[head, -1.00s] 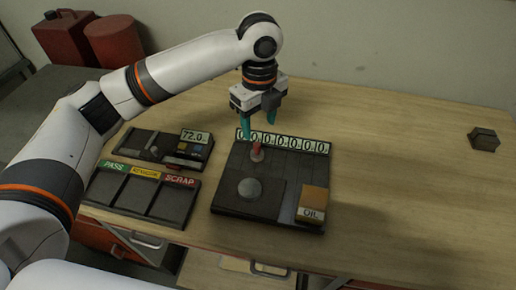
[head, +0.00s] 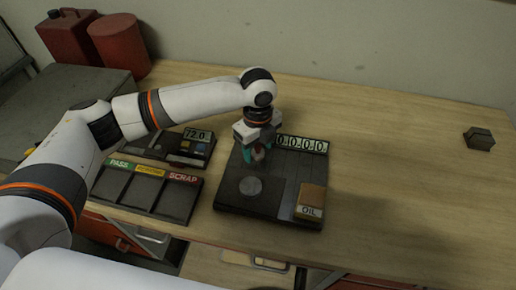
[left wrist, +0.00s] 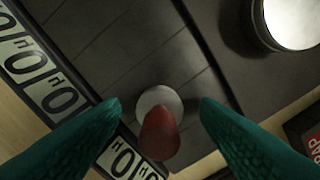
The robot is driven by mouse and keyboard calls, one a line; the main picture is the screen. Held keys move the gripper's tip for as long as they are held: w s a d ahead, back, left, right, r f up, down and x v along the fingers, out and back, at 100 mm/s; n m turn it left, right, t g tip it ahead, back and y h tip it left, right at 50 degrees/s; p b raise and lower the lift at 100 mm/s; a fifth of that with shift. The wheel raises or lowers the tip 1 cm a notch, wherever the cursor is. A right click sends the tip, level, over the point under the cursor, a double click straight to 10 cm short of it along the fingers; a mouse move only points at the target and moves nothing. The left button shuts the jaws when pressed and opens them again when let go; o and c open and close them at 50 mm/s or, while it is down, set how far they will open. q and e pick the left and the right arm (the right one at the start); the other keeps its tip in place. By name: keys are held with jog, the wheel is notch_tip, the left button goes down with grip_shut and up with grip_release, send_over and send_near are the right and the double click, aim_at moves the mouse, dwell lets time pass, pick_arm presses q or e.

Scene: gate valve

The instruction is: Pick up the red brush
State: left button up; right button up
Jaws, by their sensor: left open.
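The red brush (head: 258,153) stands on the dark tray (head: 232,200), near its back edge. In the left wrist view the brush (left wrist: 159,135) shows as a red rounded handle above a pale round base. My left gripper (head: 258,158) is over the brush, pointing down. In the left wrist view its two teal fingers (left wrist: 160,112) are open, one on each side of the brush, with gaps between. My right gripper is not in view.
A pale disc (head: 251,186) and an OIL block (head: 310,203) are on the same tray. A sorting tray marked PASS and SCRAP (head: 139,212) and a device reading 72.0 (head: 172,148) lie to the left. A dark hex block (head: 479,139) sits far right; the table between is clear.

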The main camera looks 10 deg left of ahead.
pick_arm(q)
jog(key=c, duration=1.1)
notch_tip(320, 180, up, 10)
jog(key=shift+r+b, duration=0.1)
jog(key=shift+b, duration=0.9)
jog(key=o, duration=0.5)
jog(key=c, duration=0.4)
